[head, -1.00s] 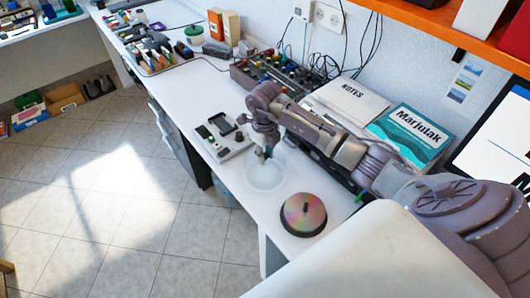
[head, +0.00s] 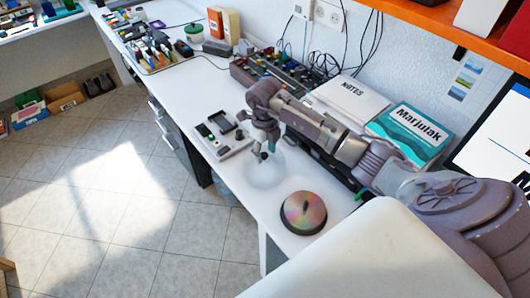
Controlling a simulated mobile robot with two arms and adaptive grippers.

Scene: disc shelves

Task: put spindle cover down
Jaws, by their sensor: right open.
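The spindle cover (head: 265,173) is a clear, cloudy plastic dome on the white desk, beside the disc spindle. The disc spindle (head: 303,213) has a black base with shiny discs stacked on it, uncovered, near the desk's front edge. My right gripper (head: 264,154) points down at the top of the cover, with its fingers open. Whether the fingers touch the cover is too small to tell. My left gripper is out of view.
A grey device with buttons (head: 222,136) sits just left of the cover. A white NOTES box (head: 350,98) and a teal Marjulak box (head: 409,133) lie behind my right arm. An electronics board (head: 270,78) with cables stands farther back. The desk's front edge is close to the cover.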

